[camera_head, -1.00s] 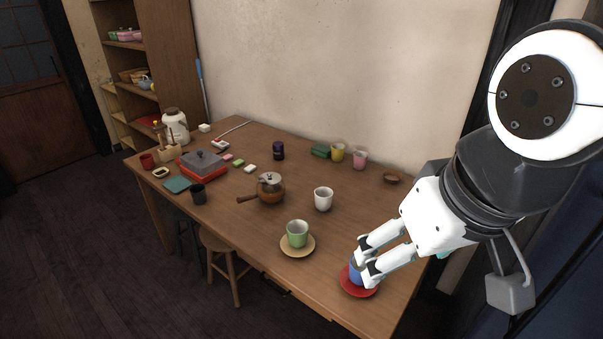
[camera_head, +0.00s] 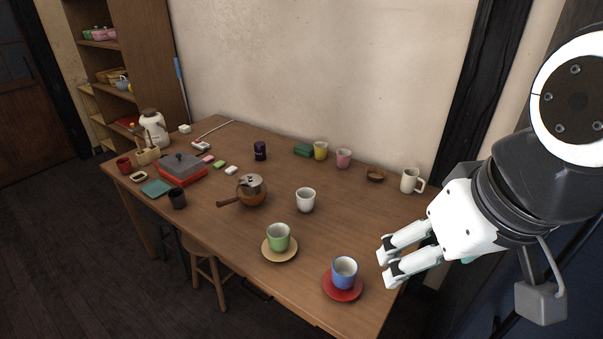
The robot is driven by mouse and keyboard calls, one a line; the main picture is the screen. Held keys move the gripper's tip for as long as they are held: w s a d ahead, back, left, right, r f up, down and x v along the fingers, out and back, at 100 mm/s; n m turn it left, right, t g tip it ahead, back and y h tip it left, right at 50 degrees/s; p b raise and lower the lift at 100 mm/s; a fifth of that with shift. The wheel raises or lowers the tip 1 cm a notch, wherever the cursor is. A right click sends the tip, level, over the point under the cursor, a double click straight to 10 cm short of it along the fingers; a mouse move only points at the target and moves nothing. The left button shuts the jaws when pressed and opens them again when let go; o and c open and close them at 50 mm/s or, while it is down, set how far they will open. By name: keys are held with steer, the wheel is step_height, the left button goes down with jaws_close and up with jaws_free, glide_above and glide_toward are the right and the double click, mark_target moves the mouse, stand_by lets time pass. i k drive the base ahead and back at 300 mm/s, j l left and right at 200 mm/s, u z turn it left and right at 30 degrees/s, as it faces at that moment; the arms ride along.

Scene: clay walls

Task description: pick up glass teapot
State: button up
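A round brown pot (camera_head: 251,196) with a grey lid and a wooden side handle stands on the table left of centre. It is the only teapot-like thing on the table, but I cannot tell whether it is glass. Its handle points left. My gripper (camera_head: 384,267) is at the right, above the table's right edge, far from the pot. Its two fingers are apart with nothing seen between them.
A blue cup on a red saucer (camera_head: 330,290) is left of and below my gripper. A green cup on a tan saucer (camera_head: 270,255) and a white cup (camera_head: 306,200) stand nearer the pot. A white mug (camera_head: 411,181) is behind my gripper. The wooden table (camera_head: 225,240) has clear front space.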

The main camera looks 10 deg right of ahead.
mark_target(254, 198)
steer(key=j, duration=0.55)
steer(key=i+j+u, duration=0.15)
steer(key=j, duration=1)
steer(key=i+j+u, duration=0.15)
steer(key=j, duration=0.4)
